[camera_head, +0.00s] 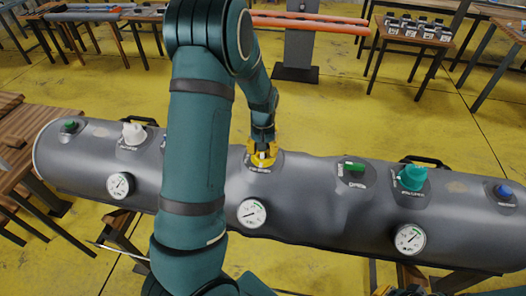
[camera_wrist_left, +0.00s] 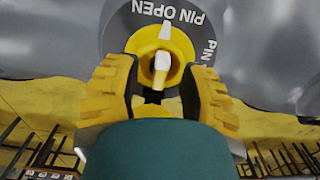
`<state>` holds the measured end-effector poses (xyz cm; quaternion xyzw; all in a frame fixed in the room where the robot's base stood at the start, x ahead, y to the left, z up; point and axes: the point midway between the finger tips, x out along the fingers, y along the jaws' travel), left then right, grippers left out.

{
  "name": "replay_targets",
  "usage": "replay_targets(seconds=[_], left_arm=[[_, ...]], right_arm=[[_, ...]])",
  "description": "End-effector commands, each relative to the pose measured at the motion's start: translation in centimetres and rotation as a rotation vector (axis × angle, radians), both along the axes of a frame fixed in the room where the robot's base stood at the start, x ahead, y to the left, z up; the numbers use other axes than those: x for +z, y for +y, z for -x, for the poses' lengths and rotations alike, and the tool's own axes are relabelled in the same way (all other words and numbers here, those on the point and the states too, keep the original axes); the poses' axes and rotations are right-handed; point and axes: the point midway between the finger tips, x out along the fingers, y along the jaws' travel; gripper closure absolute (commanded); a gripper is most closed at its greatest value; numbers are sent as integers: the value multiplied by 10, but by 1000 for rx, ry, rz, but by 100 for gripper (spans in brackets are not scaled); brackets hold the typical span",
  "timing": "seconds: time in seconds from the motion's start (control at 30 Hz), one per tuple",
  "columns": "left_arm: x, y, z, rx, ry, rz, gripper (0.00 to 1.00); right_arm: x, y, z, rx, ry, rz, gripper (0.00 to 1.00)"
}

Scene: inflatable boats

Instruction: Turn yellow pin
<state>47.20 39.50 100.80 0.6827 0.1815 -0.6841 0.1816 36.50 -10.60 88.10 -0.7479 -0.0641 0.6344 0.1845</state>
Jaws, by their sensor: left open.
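The yellow pin (camera_wrist_left: 160,62) sits in a dark round patch lettered "PIN OPEN" on the grey inflatable tube (camera_head: 310,205). It has a white pointer and a pale knob in its middle. In the left wrist view my left gripper (camera_wrist_left: 158,85) has its two yellow fingers apart, one on each side of the pin's lower part. Whether they touch it cannot be told. In the head view my left gripper (camera_head: 262,156) comes down over the pin and hides most of it. My right gripper cannot be made out for certain at the bottom edge.
The tube also bears a green pin (camera_head: 354,167), a teal valve (camera_head: 412,177), a white valve (camera_head: 134,133), a blue cap (camera_head: 503,192) and gauges, one (camera_head: 252,213) below the patch. Wooden tables stand behind on a yellow floor. My left arm hides part of the tube.

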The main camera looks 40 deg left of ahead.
Motion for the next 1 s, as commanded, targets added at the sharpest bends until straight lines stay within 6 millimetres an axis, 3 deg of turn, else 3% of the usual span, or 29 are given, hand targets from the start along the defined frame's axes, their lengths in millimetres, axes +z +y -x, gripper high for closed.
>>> replay_targets(seconds=[0.5, 0.7, 1.0], left_arm=[[95, 0, -1, -1, -3, -1, 59], [109, 0, 0, 0, 0, 1, 59], [110, 0, 0, 0, 1, 0, 59]], right_arm=[[0, 0, 0, 0, 0, 0, 100], [0, 0, 0, 0, 0, 0, 100], [0, 0, 0, 0, 0, 0, 100]])
